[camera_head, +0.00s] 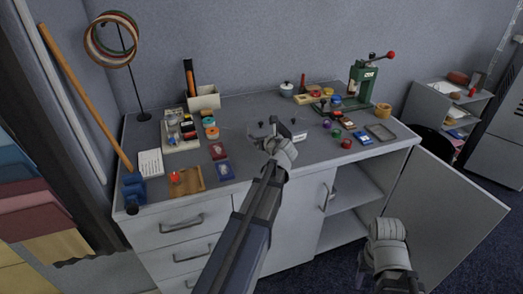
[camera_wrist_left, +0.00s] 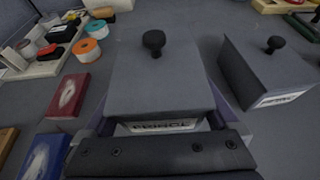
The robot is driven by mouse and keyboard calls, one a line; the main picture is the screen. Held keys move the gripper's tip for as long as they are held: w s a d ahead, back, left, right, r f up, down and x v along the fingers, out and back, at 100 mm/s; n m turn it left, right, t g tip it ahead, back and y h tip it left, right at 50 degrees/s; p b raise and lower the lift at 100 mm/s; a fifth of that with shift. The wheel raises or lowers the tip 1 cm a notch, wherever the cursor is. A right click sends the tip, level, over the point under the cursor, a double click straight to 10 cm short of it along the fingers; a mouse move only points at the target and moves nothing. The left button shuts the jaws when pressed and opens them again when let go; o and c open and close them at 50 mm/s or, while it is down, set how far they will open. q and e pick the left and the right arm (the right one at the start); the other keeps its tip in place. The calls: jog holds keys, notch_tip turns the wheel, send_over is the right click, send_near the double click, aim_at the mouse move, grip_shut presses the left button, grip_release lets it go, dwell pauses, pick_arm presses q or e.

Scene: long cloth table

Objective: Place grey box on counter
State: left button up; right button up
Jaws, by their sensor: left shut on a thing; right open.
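A grey box (camera_wrist_left: 158,80) with a black knob on top and a white label on its near side fills the middle of the left wrist view. My left gripper (camera_head: 271,143) is shut on this box above the counter (camera_head: 240,122), at its middle; whether the box touches the surface cannot be told. A second grey box (camera_wrist_left: 265,70) with a black knob and white label stands just to its right, apart from it; it also shows in the head view (camera_head: 298,132). My right gripper (camera_head: 384,272) is open, low in front of the open cupboard, away from both boxes.
Red and blue cards (camera_head: 221,170) lie left of the boxes. A tray with tape rolls (camera_head: 182,138) stands behind them. Small coloured balls (camera_head: 336,135) and a green press (camera_head: 360,85) stand to the right. A cupboard door (camera_head: 445,205) hangs open. Some bare counter shows around the boxes.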

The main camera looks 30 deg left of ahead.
pick_arm(q)
jog(key=shift+f+b, duration=1.95)
jog(key=shift+r, duration=0.15)
jog(key=o, duration=1.2)
jog(key=shift+f, duration=0.2)
jog(key=shift+c, duration=0.2)
jog(key=shift+o, duration=0.4)
jog(key=shift+r, duration=0.2)
jog(key=shift+s+d+r+p, duration=0.2)
jog(key=shift+p, duration=0.15)
jog(key=p+v, duration=0.4)
jog(key=v, duration=0.6)
jog(key=shift+s+d+r, duration=0.1)
jog(key=shift+s+r, duration=0.05)
jog(key=shift+s+d+r, duration=0.1)
jog(key=shift+s+d, duration=0.15)
jog(key=shift+d, duration=0.15)
